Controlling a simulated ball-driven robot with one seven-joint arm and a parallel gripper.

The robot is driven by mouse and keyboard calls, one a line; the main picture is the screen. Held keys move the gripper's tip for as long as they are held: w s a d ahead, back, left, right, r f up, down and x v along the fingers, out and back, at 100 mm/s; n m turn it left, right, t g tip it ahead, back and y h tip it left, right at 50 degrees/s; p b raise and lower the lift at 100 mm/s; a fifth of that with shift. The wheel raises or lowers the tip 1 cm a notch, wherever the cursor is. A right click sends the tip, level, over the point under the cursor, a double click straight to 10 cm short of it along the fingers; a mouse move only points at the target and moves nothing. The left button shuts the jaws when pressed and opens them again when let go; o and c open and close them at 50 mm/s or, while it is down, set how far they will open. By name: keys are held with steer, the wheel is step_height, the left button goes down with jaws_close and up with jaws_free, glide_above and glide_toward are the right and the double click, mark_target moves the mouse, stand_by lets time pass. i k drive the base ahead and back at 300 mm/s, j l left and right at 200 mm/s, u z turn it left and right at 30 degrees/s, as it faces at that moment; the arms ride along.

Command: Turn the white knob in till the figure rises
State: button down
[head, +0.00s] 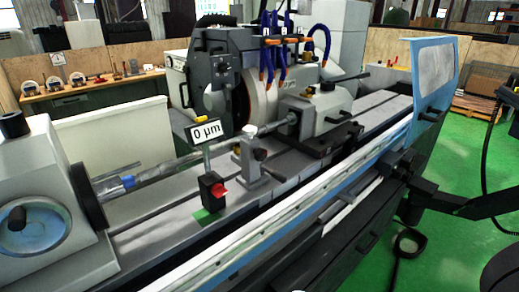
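A small pale knob (250,130) tops a grey steady-rest bracket (248,158) on the machine table; it looks like the white knob. A dark knob (260,155) sticks out from the bracket's right side. A readout sign (206,131) shows "0 µm" on a post. The post rises from a black base with a red switch (217,190), left of the bracket. A dark arm, mine, enters from the right. Its end, my gripper (405,166), seems to be by the machine's front right edge, far from the knob. The fingers cannot be made out against the dark parts.
A long shaft (160,170) lies between the left headstock (40,210) and the tailstock (318,105). The grinding wheel (262,95) and blue hoses stand behind. A blue-framed guard (434,75) rises at the right end. Green floor (450,150) is open at the right.

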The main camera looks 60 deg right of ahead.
mark_target(250, 131)
steer(key=z, duration=1)
